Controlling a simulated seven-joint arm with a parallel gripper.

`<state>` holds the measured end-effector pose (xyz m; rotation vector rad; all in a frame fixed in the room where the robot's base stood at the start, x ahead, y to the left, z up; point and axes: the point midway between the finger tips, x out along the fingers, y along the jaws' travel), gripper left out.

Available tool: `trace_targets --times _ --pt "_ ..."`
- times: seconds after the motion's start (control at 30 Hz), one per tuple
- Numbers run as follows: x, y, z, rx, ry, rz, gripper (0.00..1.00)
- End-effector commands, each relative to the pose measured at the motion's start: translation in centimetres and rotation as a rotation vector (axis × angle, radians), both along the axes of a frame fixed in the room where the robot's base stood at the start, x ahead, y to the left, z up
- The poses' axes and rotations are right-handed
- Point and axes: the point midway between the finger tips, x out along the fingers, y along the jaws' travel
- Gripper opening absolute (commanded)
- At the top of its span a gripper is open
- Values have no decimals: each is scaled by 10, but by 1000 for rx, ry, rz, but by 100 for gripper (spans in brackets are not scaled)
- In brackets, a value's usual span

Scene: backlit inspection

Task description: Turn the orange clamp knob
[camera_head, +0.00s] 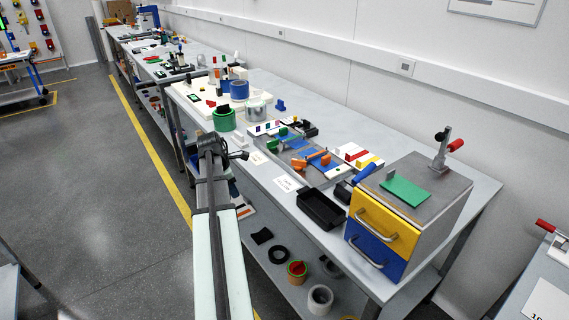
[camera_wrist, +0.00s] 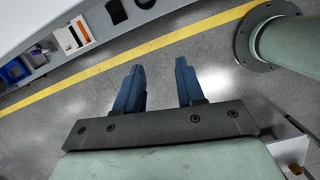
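Orange parts (camera_head: 318,155) show on a small fixture with a blue plate (camera_head: 318,165), near the middle of the workbench in the head view. They are too small to tell exactly which one is the clamp knob or how it is turned. My gripper (camera_wrist: 158,72) shows in the wrist view with two dark blue fingers spread apart and nothing between them. Grey floor lies beyond the fingers. In the head view my arm is at the left of the bench, apart from the orange parts. The knob is not in the wrist view.
A black tray (camera_head: 320,209) lies in front of the fixture. A cabinet with yellow (camera_head: 383,227) and blue drawers stands to the right. The aisle floor (camera_head: 110,200) at left is free.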

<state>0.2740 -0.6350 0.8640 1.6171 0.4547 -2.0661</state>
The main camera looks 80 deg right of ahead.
Motion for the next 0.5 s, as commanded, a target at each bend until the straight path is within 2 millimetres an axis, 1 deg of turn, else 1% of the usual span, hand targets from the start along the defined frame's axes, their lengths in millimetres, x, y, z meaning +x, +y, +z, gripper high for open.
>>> trace_targets --times 0.03,0.07,0.1,0.17,0.2,0.3,0.37,0.4,0.47,0.5 --pt "-18 -14 15 -19 -8 -32 38" --pt "-28 -22 23 -30 -12 -51 38" --pt "-41 -36 37 -48 -19 -74 38" --pt "-60 -57 58 -74 -25 -110 38" --pt "-72 -72 72 -93 -25 -131 38" --pt "-103 -102 109 -124 -18 -184 38" --pt "-120 -116 129 -131 -6 -219 38" --pt "-130 -124 143 -134 3 -246 38" --pt "-143 -136 163 -131 18 -293 38" --pt "-150 -143 177 -125 31 -331 38"
